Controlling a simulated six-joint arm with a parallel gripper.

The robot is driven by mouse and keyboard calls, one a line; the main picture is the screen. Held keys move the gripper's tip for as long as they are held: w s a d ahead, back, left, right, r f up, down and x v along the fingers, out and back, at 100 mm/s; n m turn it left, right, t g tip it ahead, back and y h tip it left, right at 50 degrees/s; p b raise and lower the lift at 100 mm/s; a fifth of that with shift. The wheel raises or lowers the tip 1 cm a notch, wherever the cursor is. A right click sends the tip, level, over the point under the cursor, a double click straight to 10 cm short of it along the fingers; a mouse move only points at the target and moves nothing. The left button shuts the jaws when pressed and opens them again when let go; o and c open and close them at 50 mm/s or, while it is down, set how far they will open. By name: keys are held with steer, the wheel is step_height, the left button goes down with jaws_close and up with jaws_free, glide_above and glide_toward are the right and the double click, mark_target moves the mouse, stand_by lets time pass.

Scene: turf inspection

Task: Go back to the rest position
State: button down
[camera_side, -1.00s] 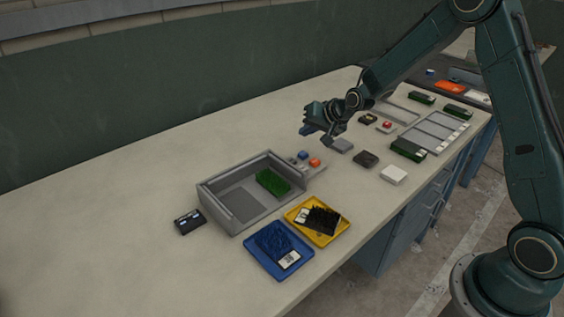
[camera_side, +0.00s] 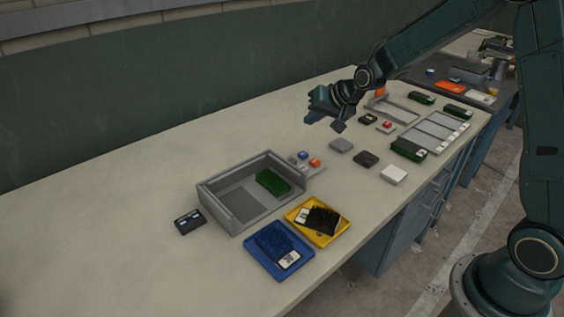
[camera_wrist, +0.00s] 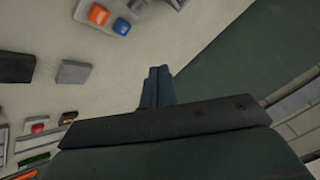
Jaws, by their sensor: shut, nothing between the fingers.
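My gripper (camera_side: 322,121) hangs in the air above the far half of the bench, left of the open grey frame. Its fingers are together with nothing between them. In the wrist view the closed fingers (camera_wrist: 157,87) point over bare bench top, near the dark green wall. No object touches the gripper in either view. The arm reaches in from the upper right of the side view.
A grey open box (camera_side: 207,194) holds a green turf piece (camera_side: 273,182). A blue tray (camera_side: 254,262) and a yellow tray (camera_side: 333,238) stand in front. Small blocks, a button box (camera_side: 305,168) and a slotted rack (camera_side: 414,138) lie rightward.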

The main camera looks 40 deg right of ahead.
steer(key=s+a+r+n+g, duration=0.1)
steer(key=s+a+r+n, duration=0.1)
steer(key=s+r, duration=0.5)
steer(key=s+a+r+n+g, duration=0.15)
steer(key=s+r, duration=0.25)
steer(key=s, duration=0.6)
steer(key=s+a+r+n+h, duration=0.1)
steer(key=s+n, duration=0.2)
steer(key=s, duration=1.5)
steer(key=shift+a+g, duration=0.3)
steer(key=shift+g, duration=0.05)
